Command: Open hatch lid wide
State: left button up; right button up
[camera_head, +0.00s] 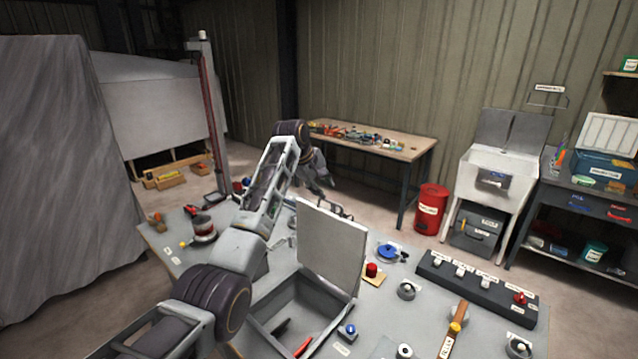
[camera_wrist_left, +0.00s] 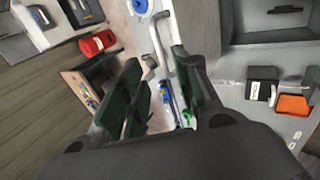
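The grey hatch lid (camera_head: 333,245) stands roughly upright at the back edge of the open box (camera_head: 268,322) in the bench, in the head view. Its plain inner face shows; its far face is hidden. My left arm reaches past the lid's left side, and my left gripper (camera_head: 326,190) is behind and above its top edge. In the left wrist view my left gripper (camera_wrist_left: 158,92) has its two dark fingers apart, with a gap between them. A pale bar-like piece (camera_wrist_left: 160,42) lies near the right finger; I cannot tell whether they touch. My right gripper does not show.
Right of the lid are a blue valve wheel (camera_head: 388,252), a red button (camera_head: 371,270), a dark switch strip (camera_head: 477,286) and a wooden-handled tool (camera_head: 453,330). A red post (camera_head: 210,110) rises at the left. A workbench (camera_head: 375,143) and red bin (camera_head: 431,208) stand behind.

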pick_arm(q)
jog(key=shift+v, duration=0.95)
